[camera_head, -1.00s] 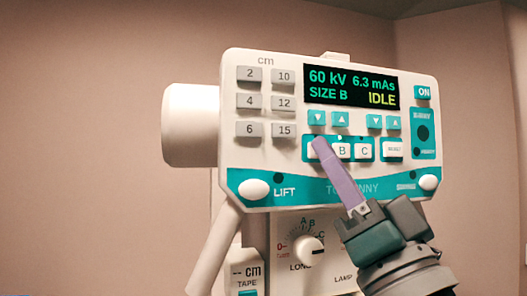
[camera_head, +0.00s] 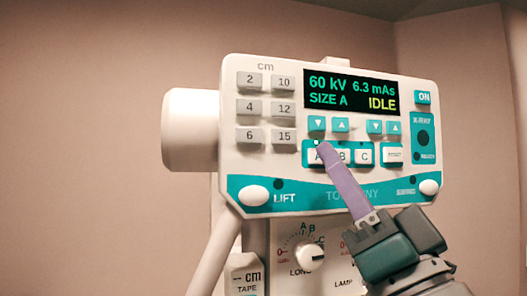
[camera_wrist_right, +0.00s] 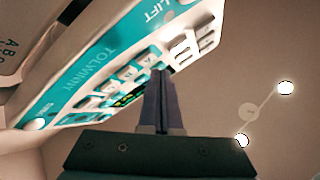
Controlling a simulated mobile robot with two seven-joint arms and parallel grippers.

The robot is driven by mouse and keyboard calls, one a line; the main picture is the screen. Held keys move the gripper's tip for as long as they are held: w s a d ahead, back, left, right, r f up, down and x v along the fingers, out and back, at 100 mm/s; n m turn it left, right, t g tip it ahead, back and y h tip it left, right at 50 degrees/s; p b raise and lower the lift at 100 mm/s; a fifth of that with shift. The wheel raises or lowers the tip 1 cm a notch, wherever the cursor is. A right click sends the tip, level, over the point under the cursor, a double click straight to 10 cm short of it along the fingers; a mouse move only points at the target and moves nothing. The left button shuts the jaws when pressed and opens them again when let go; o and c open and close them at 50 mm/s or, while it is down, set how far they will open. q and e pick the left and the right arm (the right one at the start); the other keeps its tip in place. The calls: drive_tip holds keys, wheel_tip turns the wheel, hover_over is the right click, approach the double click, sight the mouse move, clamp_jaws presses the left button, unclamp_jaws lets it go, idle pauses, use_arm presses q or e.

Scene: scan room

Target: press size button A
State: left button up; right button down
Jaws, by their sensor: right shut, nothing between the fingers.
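The white and teal control panel (camera_head: 290,197) fills the middle of the head view. Its display (camera_head: 351,93) reads 60 kV, 6.3 mAs, SIZE A, IDLE. Size button A (camera_head: 314,157) is a white key, partly hidden by my right fingers; a small light above it is lit. Buttons B (camera_head: 343,156) and C (camera_head: 364,156) are to its right. My right gripper (camera_head: 324,147) is shut and empty, its tips overlapping the upper right of button A. I cannot tell whether they touch it. The wrist view shows the shut fingers (camera_wrist_right: 159,78) against the panel. My left gripper is out of view.
Grey cm keys (camera_head: 266,108) are on the panel's left. Arrow keys (camera_head: 329,124) sit just above the size buttons, and the ON button (camera_head: 423,97) is at upper right. A dial (camera_head: 310,256) is below the panel. The wall behind is plain.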

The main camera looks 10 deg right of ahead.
drive_tip(key=shift+s, duration=0.15)
drive_tip(key=s+p, duration=0.2)
drive_tip(key=s, duration=0.2)
drive_tip(key=shift+s+d, duration=0.1)
drive_tip(key=shift+s, duration=0.3)
idle(0.6)
